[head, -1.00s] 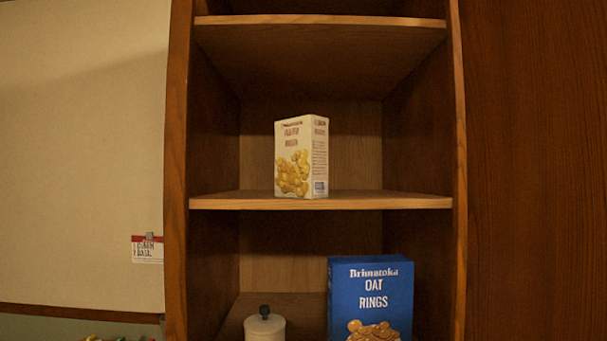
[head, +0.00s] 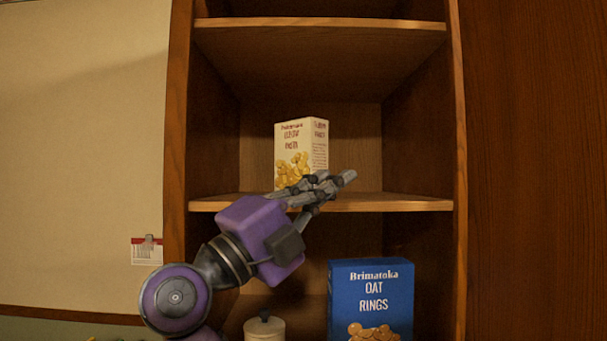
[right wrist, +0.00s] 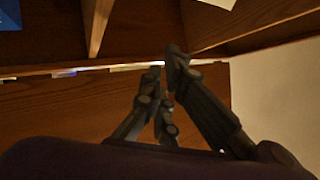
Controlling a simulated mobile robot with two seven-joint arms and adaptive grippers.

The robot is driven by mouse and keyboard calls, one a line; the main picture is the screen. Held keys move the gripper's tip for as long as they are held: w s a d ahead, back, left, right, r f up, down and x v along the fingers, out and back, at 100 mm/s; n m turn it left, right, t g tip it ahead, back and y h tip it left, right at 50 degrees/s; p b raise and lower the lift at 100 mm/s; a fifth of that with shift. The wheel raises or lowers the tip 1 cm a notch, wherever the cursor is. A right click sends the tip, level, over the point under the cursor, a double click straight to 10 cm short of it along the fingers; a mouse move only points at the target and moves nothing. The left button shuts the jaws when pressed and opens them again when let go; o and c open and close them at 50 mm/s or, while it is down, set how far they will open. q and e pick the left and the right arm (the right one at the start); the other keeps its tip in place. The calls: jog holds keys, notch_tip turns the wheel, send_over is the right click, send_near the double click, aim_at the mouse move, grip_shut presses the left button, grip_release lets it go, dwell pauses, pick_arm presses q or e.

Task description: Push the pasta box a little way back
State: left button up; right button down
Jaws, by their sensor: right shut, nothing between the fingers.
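The pasta box (head: 298,142), white with yellow pasta pictured on it, stands upright on the middle shelf (head: 400,201) near its front edge. My right gripper (head: 335,180) is shut and empty, its fingers across the lower front of the box in the head view. They hide the box's bottom; I cannot tell whether they touch it. In the right wrist view the fingers (right wrist: 166,70) show close together with nothing between them, and I cannot make out the box there. My left gripper is not in view.
A blue oat rings box (head: 370,300) and a white canister with a dark knob (head: 265,327) stand below the shelf. The cabinet's side posts (head: 178,120) flank the opening. The shelf is clear on both sides of the pasta box.

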aim_at(304, 173)
jog(key=s+a+r+n+g+y, duration=0.1)
jog(key=s+a+y, duration=0.2)
jog(key=a, duration=0.2)
jog(key=s+a+r+n+y, duration=0.1)
jog(key=s+a+n+y, duration=0.15)
jog(key=a+y, duration=0.2)
jog(key=shift+m+h, duration=0.35)
jog(key=x, duration=0.3)
jog(key=w+a+b+x, duration=0.1)
jog(key=x, duration=0.3)
jog(key=b+x, duration=0.1)
jog(key=x, duration=0.3)
jog(key=shift+w+a+f, duration=0.15)
jog(key=shift+w+a, duration=0.2)
jog(key=shift+a, duration=0.05)
jog(key=shift+w, duration=0.55)
